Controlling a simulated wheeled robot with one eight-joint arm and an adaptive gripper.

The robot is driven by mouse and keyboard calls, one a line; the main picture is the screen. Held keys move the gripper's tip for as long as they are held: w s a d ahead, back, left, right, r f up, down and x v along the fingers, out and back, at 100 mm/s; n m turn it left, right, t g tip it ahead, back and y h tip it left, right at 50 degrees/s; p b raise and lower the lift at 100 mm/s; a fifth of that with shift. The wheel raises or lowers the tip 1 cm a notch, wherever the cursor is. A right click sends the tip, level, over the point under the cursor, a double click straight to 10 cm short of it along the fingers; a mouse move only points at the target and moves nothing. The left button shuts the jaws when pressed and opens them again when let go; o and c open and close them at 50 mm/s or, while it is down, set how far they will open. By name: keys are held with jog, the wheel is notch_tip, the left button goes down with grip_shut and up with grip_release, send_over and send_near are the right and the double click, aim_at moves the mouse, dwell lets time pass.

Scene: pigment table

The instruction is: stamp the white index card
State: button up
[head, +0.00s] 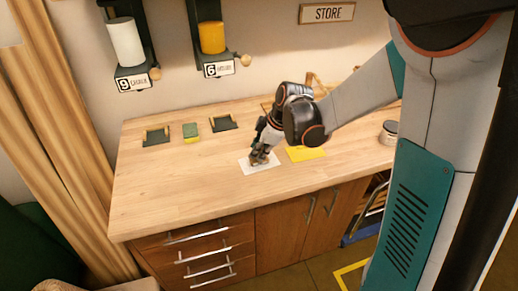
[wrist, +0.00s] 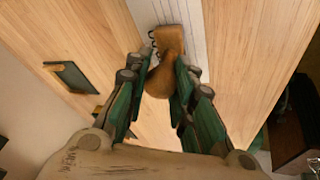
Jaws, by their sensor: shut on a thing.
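The white index card (head: 246,166) lies flat on the wooden table, left of a yellow card. In the wrist view the card (wrist: 194,40) shows faint lines and runs up to the top edge. My gripper (head: 260,158) is over the card, pointing down. In the wrist view my gripper (wrist: 160,78) is shut on the rounded handle of a wooden stamp (wrist: 168,42). Small dark curls of ink or print show on the card beside the stamp's left edge. The stamp's underside is hidden, so I cannot tell whether it touches the card.
The yellow card (head: 306,154) lies right of the white card. Two dark trays (head: 156,136) (head: 224,123) and a green block (head: 191,132) are at the back left. A jar (head: 389,132) stands at the right. The table's front left is clear.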

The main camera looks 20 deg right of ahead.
jog(key=shift+r+p, duration=2.55)
jog(key=shift+r, duration=0.95)
